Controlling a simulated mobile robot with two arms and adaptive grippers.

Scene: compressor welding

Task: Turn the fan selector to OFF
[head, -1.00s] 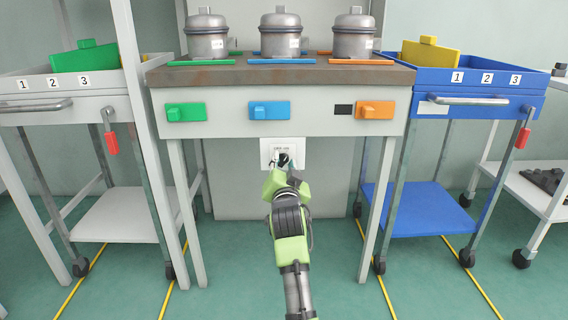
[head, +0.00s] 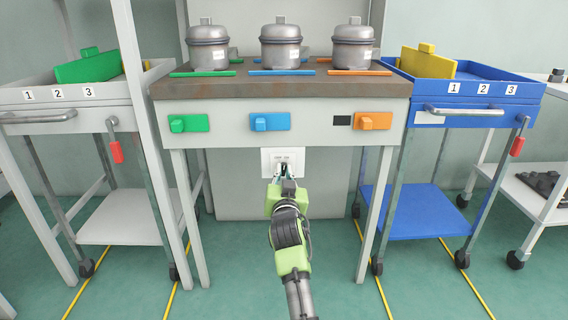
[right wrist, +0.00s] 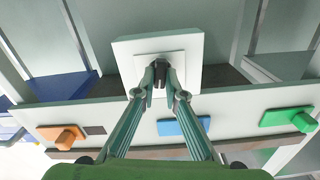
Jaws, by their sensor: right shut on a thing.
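The fan selector is a white plate (head: 268,158) with a small dark knob, below the workbench's front panel. In the right wrist view the plate (right wrist: 127,56) and the dark knob (right wrist: 160,71) show close up. My right gripper (right wrist: 161,80) is shut on the knob, with a fingertip on each side of it. In the head view the same gripper (head: 285,173) reaches up to the plate from below and hides part of the knob. The lettering on the plate is too small to read. My left gripper is not in view.
The workbench (head: 330,93) above carries several metal compressors. Its front has green (head: 188,123), blue (head: 270,121) and orange (head: 373,121) blocks on it. A grey cart (head: 130,110) stands left and a blue cart (head: 530,102) right. The floor in front is clear.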

